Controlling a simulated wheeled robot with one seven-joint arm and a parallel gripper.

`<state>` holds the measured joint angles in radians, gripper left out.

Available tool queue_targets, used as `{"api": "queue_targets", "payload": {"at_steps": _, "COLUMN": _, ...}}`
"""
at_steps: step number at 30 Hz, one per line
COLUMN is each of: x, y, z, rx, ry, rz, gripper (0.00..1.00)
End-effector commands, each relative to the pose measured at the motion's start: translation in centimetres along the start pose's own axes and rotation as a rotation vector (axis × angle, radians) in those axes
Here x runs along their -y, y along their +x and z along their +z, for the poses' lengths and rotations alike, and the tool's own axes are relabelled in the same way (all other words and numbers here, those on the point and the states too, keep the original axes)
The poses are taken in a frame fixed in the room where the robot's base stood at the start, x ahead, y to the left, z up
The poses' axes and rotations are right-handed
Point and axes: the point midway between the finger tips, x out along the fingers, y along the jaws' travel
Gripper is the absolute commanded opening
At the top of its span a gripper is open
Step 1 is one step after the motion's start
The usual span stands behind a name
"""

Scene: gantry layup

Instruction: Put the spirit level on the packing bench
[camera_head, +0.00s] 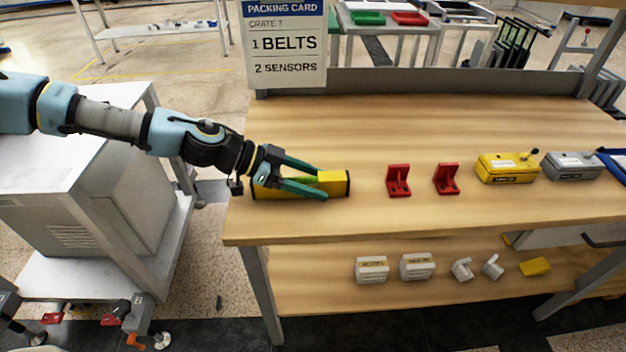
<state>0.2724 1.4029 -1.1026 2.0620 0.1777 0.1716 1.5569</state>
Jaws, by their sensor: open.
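The spirit level (334,184), a yellow bar with dark end caps and a green part in its middle, lies flat near the left end of the wooden bench top (420,130). A packing card (284,45) stands at the back left of this bench. My gripper (321,183) reaches in from the left, with its fingers spread over and along the level. The fingers and wrist hide part of its middle and left. I cannot tell whether the fingers touch it.
Two red brackets (398,182), a yellow box (507,167) and a grey box (571,166) stand to the right. The lower shelf (310,285) holds white and yellow parts. A white-topped cabinet (60,180) is at the left. The bench's back middle is clear.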

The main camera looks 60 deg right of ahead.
Motion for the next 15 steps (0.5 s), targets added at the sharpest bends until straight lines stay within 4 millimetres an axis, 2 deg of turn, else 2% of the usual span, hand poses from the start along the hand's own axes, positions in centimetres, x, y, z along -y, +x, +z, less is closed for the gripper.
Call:
{"api": "queue_targets", "payload": {"at_steps": 5, "x": 0.1, "y": -0.3, "z": 0.0, "rx": 0.0, "ry": 0.0, "rz": -0.001, "gripper": 0.69}}
{"api": "queue_targets", "payload": {"at_steps": 8, "x": 0.1, "y": -1.2, "z": 0.1, "rx": -0.001, "ry": 0.001, "rz": -0.004, "gripper": 0.69}}
{"api": "queue_targets", "payload": {"at_steps": 15, "x": 0.2, "y": -6.0, "z": 0.3, "rx": 0.001, "ry": 0.001, "rz": -0.007, "gripper": 0.69}}
